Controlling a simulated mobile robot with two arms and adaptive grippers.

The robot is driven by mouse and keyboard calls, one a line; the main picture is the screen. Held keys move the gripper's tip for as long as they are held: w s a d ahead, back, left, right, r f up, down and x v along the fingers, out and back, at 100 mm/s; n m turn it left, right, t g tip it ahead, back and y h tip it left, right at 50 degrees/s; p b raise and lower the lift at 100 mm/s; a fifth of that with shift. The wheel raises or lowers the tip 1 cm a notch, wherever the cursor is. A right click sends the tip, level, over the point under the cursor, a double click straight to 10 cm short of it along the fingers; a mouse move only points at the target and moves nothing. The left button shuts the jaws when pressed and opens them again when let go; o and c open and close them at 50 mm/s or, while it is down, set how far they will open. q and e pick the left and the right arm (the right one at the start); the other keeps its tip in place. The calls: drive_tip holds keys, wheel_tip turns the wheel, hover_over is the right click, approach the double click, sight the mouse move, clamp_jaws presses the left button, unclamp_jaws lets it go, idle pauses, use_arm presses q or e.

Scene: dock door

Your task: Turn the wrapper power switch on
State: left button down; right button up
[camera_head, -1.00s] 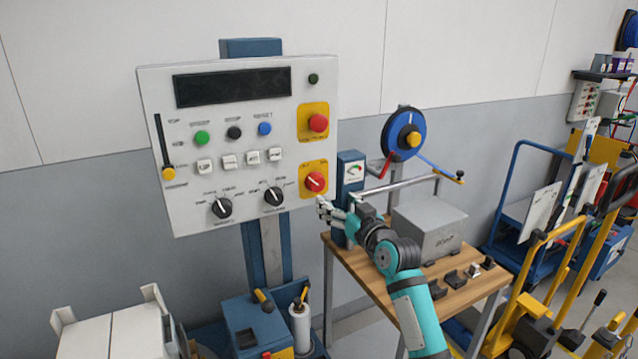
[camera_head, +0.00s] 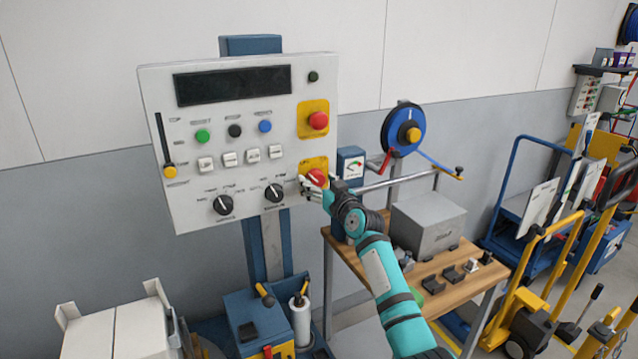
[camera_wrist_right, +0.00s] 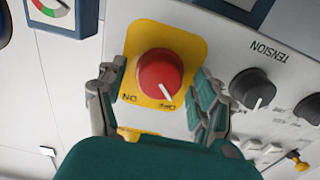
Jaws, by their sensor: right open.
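The wrapper power switch (camera_head: 317,177) is a red rotary knob on a yellow plate at the lower right of the white control panel (camera_head: 195,120). In the right wrist view the knob (camera_wrist_right: 160,75) shows large, with a white pointer line toward the lower right, by the label that seems to read OFF. The ON label sits at the plate's lower left. My right gripper (camera_head: 312,186) is open at the knob; its fingers (camera_wrist_right: 160,100) stand on either side of it, with gaps visible. Contact is not clear. My left gripper is not in view.
A red emergency button (camera_head: 318,121) is just above the switch. Black dials (camera_head: 274,193) lie to its left. A gauge box (camera_head: 351,166) and a blue reel (camera_head: 403,130) stand to the right, above a wooden bench (camera_head: 465,290) with a grey box (camera_head: 428,224).

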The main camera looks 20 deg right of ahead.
drive_tip(key=c, duration=1.2)
drive_tip(key=shift+m, duration=0.4)
drive_tip(key=m, duration=0.3)
drive_tip(key=shift+m+p, duration=0.35)
drive_tip(key=shift+m, duration=0.05)
drive_tip(key=m+p, duration=0.1)
drive_tip(key=m, duration=0.3)
drive_tip(key=m+p, duration=0.1)
drive_tip(key=m, duration=0.4)
drive_tip(key=shift+r, duration=0.1)
drive_tip(key=m+p, duration=0.1)
drive_tip(key=m, duration=0.3)
drive_tip(key=shift+m+p, duration=0.3)
